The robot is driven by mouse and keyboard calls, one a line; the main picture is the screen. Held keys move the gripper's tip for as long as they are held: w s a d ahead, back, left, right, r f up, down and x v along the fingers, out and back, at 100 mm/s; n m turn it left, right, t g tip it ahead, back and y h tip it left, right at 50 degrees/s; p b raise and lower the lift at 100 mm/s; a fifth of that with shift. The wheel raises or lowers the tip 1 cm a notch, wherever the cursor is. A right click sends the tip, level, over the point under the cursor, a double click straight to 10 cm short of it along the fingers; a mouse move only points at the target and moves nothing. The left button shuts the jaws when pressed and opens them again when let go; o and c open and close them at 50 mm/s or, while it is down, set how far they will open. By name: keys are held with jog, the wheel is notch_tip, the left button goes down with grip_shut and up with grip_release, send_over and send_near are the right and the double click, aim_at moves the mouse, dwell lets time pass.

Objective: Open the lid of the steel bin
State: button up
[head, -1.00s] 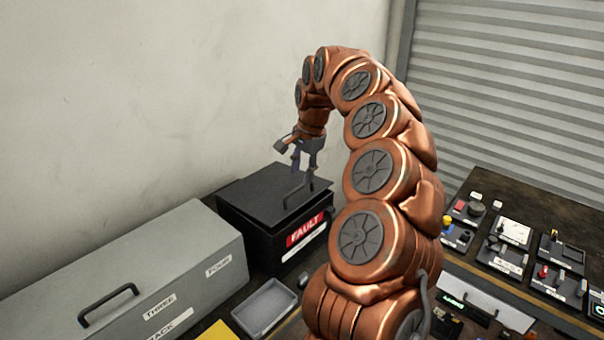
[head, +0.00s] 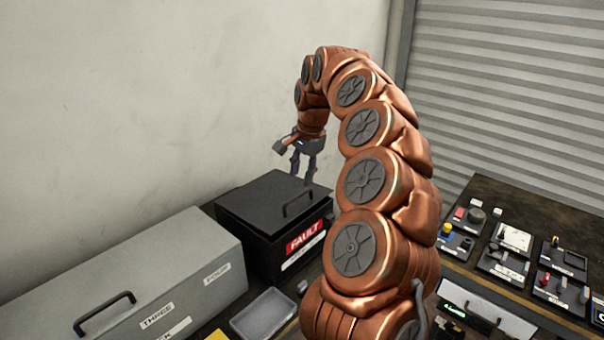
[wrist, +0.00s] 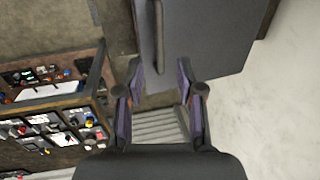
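The dark bin (head: 262,250) with a red FAULT label stands by the wall in the head view; I take it as the steel bin. Its flat lid (head: 250,198) lies closed on top, with a thin dark bar handle (head: 298,203). My gripper (head: 303,180) hangs over the lid, at or just above its rear part, fingers pointing down. In the wrist view my gripper (wrist: 164,72) has its two fingers spread with nothing between them. A dark lid surface (wrist: 215,40) and its handle (wrist: 158,35) lie beyond the fingertips. Contact cannot be told.
A long grey case (head: 125,275) labelled THREE and FOUR, with its own handle, stands left of the bin. A shallow grey tray (head: 265,313) lies in front. A bench with control panels (head: 510,255) is at right. The wall (head: 150,90) is close behind.

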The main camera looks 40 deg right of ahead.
jog(key=shift+c, duration=0.4)
jog(key=shift+d+f, duration=0.1)
jog(key=shift+c, duration=0.8)
jog(key=f+m+b, duration=0.1)
jog(key=s+d+f+m+t+y+b, duration=0.1)
jog(key=m+b, duration=0.1)
jog(key=s+d+f+m+t+b, duration=0.1)
jog(key=m, duration=0.1)
jog(key=shift+s+d+f+y, duration=0.2)
jog(key=shift+s+f+y, duration=0.05)
jog(key=shift+y, duration=0.05)
grip_shut()
jog(key=m+t+b, duration=0.6)
jog(key=m+b, duration=0.1)
jog(key=m, duration=0.6)
send_near(302, 200)
jog(key=shift+p+x, duration=1.15)
jog(key=shift+x, duration=1.5)
